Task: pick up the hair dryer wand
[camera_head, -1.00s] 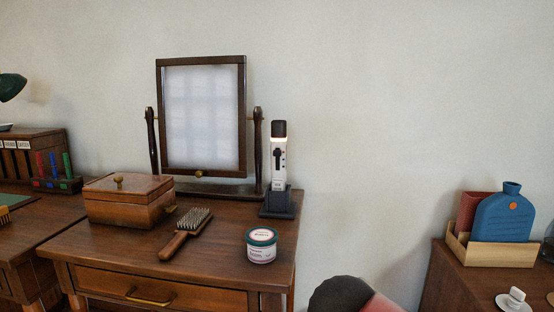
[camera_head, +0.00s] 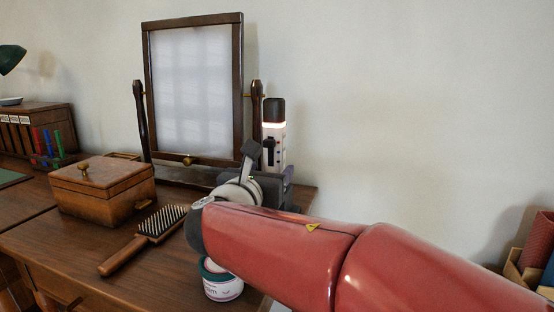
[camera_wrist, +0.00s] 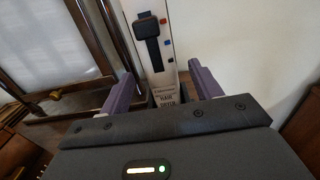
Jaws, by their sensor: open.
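The hair dryer wand (camera_head: 274,134) is white with a black top and stands upright in its dark stand at the back right of the dressing table. In the wrist view the white wand (camera_wrist: 148,62), with a black switch and hair dryer lettering, stands between the two purple fingers of my gripper (camera_wrist: 158,88). My gripper is open, with a finger on either side of the wand's lower part. I cannot tell whether either finger touches it. In the head view my gripper (camera_head: 266,165) is partly hidden behind my wrist, and the stand is mostly hidden.
A mirror (camera_head: 195,90) in a wooden frame stands just left of the wand. A wooden box (camera_head: 100,187), a hairbrush (camera_head: 145,238) and a round tin (camera_head: 222,285) are on the dressing table (camera_head: 60,245). The wall is close behind.

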